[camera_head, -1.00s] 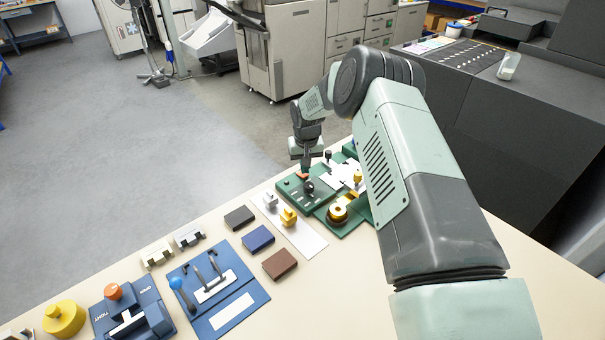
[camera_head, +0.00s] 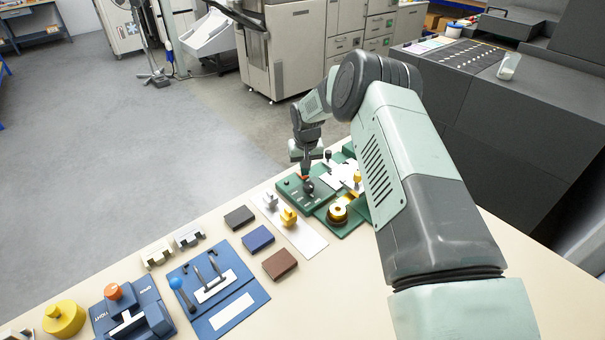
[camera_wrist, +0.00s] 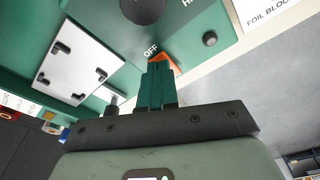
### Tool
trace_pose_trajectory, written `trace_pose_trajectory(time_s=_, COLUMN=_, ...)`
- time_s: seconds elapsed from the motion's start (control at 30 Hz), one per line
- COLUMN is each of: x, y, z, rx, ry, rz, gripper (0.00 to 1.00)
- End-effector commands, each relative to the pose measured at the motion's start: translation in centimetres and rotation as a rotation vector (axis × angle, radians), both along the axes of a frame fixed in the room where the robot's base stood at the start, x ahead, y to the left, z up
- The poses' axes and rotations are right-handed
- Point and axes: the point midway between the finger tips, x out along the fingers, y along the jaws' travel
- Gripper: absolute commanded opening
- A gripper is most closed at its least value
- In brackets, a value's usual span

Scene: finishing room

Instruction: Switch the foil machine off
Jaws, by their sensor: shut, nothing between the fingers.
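The green foil machine (camera_head: 290,191) stands on the bench, with a round black knob (camera_head: 308,187) on its panel. The knob also shows at the top of the wrist view (camera_wrist: 143,8). An orange switch (camera_wrist: 165,59) sits beside the printed word OFF in the wrist view; it is small and partly covered in the head view (camera_head: 303,178). My gripper (camera_wrist: 158,68) is shut and empty. Its green fingertips are right at the orange switch and hide part of it. I cannot tell for sure whether they touch it or which way the switch is set.
A white plate (camera_wrist: 80,62) lies on the machine. Yellow and white pieces stand on a white strip (camera_head: 309,243) nearby. Black, blue and brown blocks (camera_head: 280,264) and blue clamp fixtures (camera_head: 215,285) lie further left. Bare bench top is clear at the front.

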Motion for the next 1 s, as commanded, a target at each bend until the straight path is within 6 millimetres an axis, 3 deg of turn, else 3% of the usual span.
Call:
trace_pose_trajectory(time_s=0.7, x=0.1, y=0.0, z=5.9, rx=0.000, ry=-0.002, rz=0.000, gripper=0.00)
trace_pose_trajectory(time_s=1.0, x=0.0, y=0.0, z=6.6, rx=0.000, ry=0.001, rz=0.000, gripper=0.00)
